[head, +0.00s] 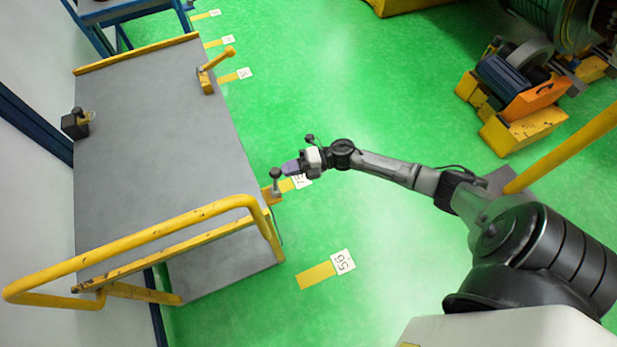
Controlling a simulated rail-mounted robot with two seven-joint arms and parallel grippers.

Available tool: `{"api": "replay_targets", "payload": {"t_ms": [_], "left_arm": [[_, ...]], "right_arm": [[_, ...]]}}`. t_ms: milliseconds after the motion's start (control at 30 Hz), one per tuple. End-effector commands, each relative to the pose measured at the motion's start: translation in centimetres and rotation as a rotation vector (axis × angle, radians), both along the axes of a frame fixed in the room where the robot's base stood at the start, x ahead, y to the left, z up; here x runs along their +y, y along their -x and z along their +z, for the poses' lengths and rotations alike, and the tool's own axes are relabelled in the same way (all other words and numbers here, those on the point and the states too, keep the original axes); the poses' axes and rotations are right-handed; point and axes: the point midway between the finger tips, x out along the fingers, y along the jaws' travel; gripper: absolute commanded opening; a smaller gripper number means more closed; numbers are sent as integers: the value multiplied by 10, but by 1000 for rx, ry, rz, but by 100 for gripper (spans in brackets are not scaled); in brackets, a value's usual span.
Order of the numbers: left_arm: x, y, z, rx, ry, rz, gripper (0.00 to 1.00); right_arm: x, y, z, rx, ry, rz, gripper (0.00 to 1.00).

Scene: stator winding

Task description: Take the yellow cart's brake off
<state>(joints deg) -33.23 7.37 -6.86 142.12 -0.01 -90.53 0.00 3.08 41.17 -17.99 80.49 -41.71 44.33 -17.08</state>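The yellow cart (150,150) has a flat grey deck and a yellow tubular push handle (150,235) at its near end. A small lever with a dark round knob (275,173) stands on a yellow bracket at the cart's right side, near the handle. My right gripper (287,168) reaches in from the right, with its tip right beside this knob. I cannot tell whether it touches the knob, or whether its fingers are open or shut. My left gripper is not in view.
A yellow lever (216,67) stands at the deck's far right edge, and a dark block (76,123) at its left edge. A wall is close on the left. Orange and yellow machinery (525,95) stands at the right. Green floor (310,80) between is clear, with numbered yellow markers.

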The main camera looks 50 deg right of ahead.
Motion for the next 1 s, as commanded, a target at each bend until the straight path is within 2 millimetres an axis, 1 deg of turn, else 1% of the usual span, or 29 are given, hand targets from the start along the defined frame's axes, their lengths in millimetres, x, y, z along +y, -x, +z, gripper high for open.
{"api": "replay_targets", "payload": {"t_ms": [100,667,767,867,967,1000], "left_arm": [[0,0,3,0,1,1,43],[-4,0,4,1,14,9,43],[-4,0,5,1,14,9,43],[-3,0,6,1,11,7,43],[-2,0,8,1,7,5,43],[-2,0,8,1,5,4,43]], "right_arm": [[2,0,2,-1,-4,-1,0],[0,1,3,-3,-6,1,0],[-6,6,5,-2,-5,4,0],[-16,12,7,0,-1,10,0],[-30,21,10,2,1,17,0],[-37,27,11,4,1,16,0]]}}
